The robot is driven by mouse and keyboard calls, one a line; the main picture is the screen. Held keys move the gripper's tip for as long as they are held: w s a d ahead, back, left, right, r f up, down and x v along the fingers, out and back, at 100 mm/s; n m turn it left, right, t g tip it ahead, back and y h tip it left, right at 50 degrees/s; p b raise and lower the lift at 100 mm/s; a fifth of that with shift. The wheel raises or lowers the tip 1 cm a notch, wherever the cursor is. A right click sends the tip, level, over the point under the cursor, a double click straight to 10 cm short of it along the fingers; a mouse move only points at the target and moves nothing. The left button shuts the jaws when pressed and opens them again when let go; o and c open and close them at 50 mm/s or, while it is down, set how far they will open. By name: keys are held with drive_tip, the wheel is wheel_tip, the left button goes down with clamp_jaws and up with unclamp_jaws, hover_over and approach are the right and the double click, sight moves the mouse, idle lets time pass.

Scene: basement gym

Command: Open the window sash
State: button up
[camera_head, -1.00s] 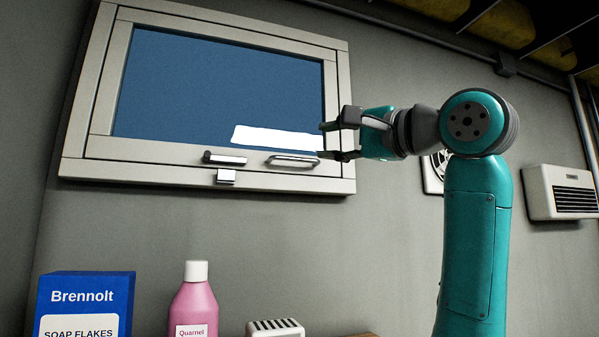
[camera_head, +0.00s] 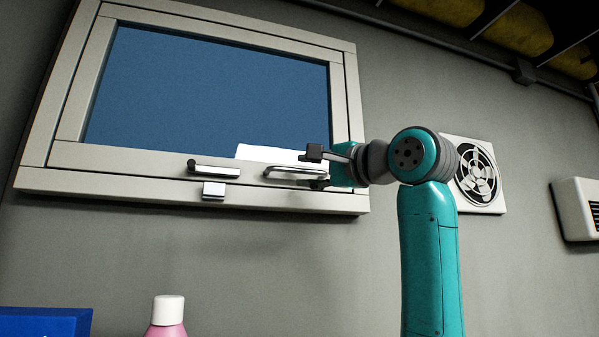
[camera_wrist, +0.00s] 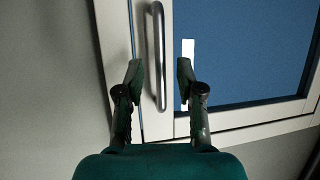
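The window sash (camera_head: 130,160) is a pale frame around a blue pane, and it looks shut in its outer frame (camera_head: 110,190). A metal bar handle (camera_head: 290,170) sits on its bottom rail. To its left is a latch lever (camera_head: 213,168), lying sideways above a small keeper (camera_head: 213,190). My gripper (camera_head: 314,168) is open at the handle's right end, one finger above and one below. In the wrist view the handle (camera_wrist: 158,55) runs between the spread fingertips (camera_wrist: 159,78), with gaps on both sides. I cannot tell whether the fingers reach as deep as the bar.
A wall fan (camera_head: 476,176) is just right of my arm, and a white heater (camera_head: 580,208) is farther right. A pink bottle (camera_head: 166,325) and a blue box (camera_head: 45,322) stand below the window. The wall under the sash is clear.

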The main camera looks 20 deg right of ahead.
sight(301, 171)
drive_tip(key=shift+x, duration=1.65)
clamp_jaws()
